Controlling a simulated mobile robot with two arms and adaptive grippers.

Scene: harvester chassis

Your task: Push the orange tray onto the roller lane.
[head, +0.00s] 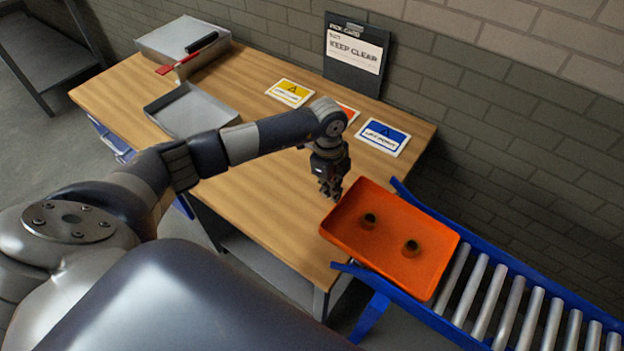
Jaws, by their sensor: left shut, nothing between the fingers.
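The orange tray (378,214) lies across the right edge of the wooden table, its right part over the near end of the roller lane (507,303). My left gripper (331,192) is shut and empty, pointing down just left of the tray's left back corner. I cannot tell whether the fingertips touch the tray's rim. The lane has blue side rails and grey rollers; bare rollers run to the lower right. My right gripper is not in view.
The wooden table (240,215) has a clear middle and front. A grey open tray (190,113), a grey box (182,40) with red- and black-handled tools, and several label cards (383,137) lie farther back. A black "keep clear" sign (355,58) stands by the brick wall.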

